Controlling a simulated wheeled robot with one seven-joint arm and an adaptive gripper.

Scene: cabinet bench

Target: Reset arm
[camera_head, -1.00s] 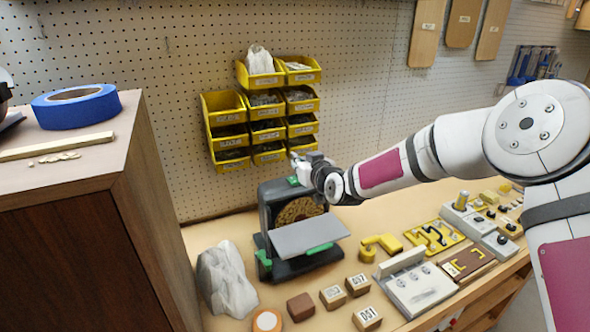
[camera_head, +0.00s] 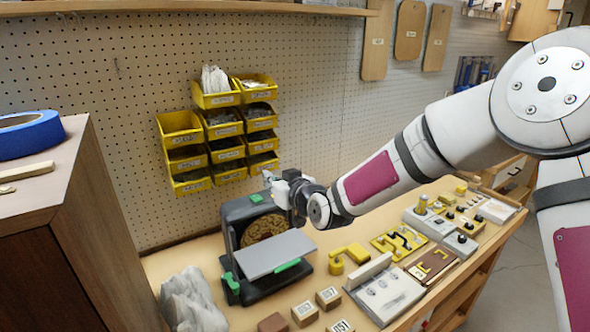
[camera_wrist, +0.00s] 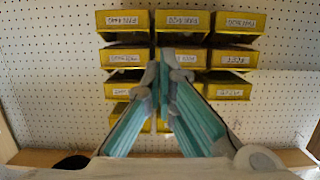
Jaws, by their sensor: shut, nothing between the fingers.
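My arm reaches in from the right in the head view, with my gripper (camera_head: 274,182) in front of the pegboard, just above the black machine (camera_head: 228,252) with the grey sloped plate. In the wrist view my gripper (camera_wrist: 165,70) has its two teal-padded fingers brought together at the tips, with nothing between them. The fingers point toward the yellow bins (camera_wrist: 183,58) on the wall and overlap them in the picture. In the head view the bins (camera_head: 225,120) hang behind and left of the gripper, apart from it.
A wooden cabinet (camera_head: 85,250) with blue tape (camera_head: 30,135) on top stands at the left. A grey rock (camera_head: 190,302), small blocks (camera_head: 328,298), a yellow hook piece (camera_head: 345,257) and a grey fixture (camera_head: 385,292) crowd the bench. Open air lies before the pegboard.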

